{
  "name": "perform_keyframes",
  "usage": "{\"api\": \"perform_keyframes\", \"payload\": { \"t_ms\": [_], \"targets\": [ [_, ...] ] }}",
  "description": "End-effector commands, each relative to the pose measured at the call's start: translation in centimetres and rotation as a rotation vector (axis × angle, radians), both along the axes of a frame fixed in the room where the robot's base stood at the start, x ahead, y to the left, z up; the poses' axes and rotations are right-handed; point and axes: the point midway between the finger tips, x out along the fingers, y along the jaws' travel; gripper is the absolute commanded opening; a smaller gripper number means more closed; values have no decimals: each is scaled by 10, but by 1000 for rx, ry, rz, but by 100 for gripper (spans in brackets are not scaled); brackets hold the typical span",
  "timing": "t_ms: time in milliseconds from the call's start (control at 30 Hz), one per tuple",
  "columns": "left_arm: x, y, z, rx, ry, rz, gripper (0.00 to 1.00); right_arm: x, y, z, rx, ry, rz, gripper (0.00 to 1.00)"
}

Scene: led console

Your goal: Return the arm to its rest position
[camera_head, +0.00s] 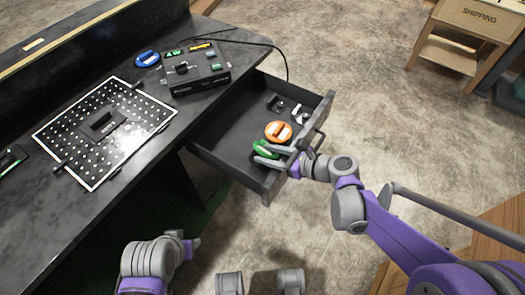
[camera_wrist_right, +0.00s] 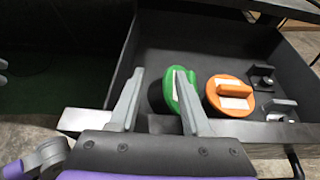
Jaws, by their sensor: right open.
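My right gripper (camera_head: 275,152) is over the front of the open drawer (camera_head: 222,151), with its fingers by a green round piece (camera_head: 262,147). In the right wrist view my right gripper (camera_wrist_right: 160,98) is open, its two fingers wide apart. The green piece (camera_wrist_right: 183,76) shows behind the right-hand finger, which partly hides it; I cannot tell whether they touch. An orange round piece with a raised handle (camera_head: 278,131) lies beside the green one in the drawer, and also shows in the wrist view (camera_wrist_right: 229,86). My left arm shows at the bottom left, but its gripper cannot be made out.
The drawer's front wall (camera_head: 318,122) is close to my right wrist. A black console box (camera_head: 195,70), a blue round piece (camera_head: 147,58) and a perforated panel (camera_head: 105,118) are on the dark desk. Open floor lies right of the drawer.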

Motion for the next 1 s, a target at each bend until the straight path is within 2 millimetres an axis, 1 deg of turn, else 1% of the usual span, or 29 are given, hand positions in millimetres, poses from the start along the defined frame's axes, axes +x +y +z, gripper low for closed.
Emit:
{"api": "perform_keyframes", "payload": {
  "t_ms": [33,200,400,600,1000],
  "targets": [
    [-1,0,5,0,-1,0,45,-7,-11,8,-1,-1,-7,48],
    [-2,0,15,0,-5,0,45,-28,-41,23,0,-1,-7,48],
    [-3,0,23,0,-7,0,45,-45,-65,36,1,-2,-6,48],
    [-3,0,26,0,-8,0,45,-52,-73,40,2,-2,-3,48],
    [-3,0,25,0,-8,0,45,-52,-73,40,2,-2,-3,48]
  ]
}}
